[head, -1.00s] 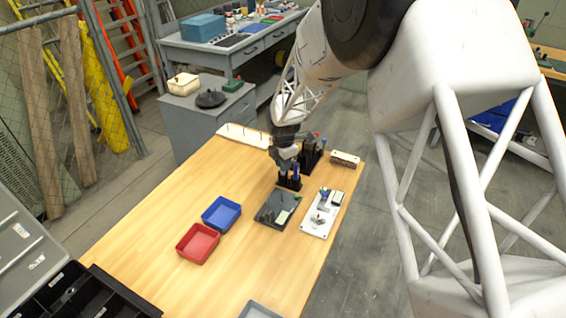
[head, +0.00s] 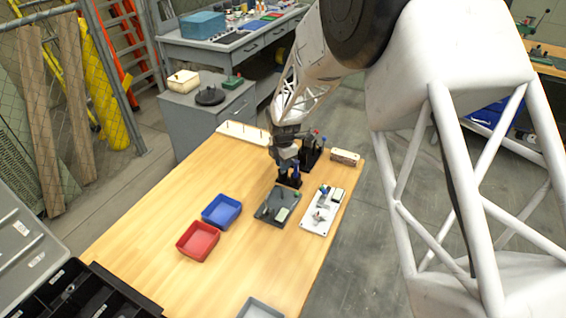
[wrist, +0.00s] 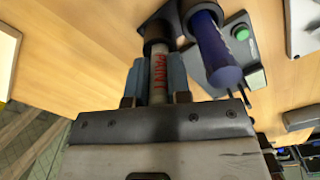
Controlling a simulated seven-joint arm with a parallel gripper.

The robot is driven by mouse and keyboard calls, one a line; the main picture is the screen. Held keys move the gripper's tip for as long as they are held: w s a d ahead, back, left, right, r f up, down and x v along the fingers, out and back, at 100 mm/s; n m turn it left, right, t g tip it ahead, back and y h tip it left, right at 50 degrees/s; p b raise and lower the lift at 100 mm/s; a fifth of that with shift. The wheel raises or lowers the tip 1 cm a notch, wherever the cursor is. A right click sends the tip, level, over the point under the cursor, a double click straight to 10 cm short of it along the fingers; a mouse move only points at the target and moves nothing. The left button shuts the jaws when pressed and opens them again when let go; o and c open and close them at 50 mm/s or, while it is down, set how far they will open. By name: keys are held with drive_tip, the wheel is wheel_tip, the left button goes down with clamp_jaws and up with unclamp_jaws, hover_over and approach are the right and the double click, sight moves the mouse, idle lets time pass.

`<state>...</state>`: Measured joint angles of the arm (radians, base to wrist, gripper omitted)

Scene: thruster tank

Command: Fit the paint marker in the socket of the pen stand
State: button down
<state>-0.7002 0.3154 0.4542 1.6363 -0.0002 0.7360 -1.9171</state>
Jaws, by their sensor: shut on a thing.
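The paint marker (wrist: 158,72) is a pale, slim barrel with red "PAINT" lettering. My gripper (wrist: 157,80) is shut on it, with one blue finger on each side. The black pen stand (head: 289,182) is on the wooden table, directly under my gripper (head: 286,165). In the wrist view the marker's far end is at the mouth of a round black socket (wrist: 156,30). I cannot tell how deep it sits. A dark blue pen (wrist: 217,52) stands in the neighbouring socket to the right. In the head view my gripper hides the marker.
A dark grey tray (head: 272,208) and a white plate (head: 318,222) with small parts lie in front of the stand. Blue (head: 222,211) and red (head: 198,241) bins sit to the left. A black holder (head: 311,155) is close behind.

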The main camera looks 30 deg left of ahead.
drive_tip(key=shift+f, duration=0.1)
drive_tip(key=c, duration=1)
unclamp_jaws()
drive_tip(key=shift+r, duration=3.9)
drive_tip(key=shift+r, duration=0.1)
drive_tip(key=shift+r, duration=1.9)
drive_tip(key=shift+d, duration=0.1)
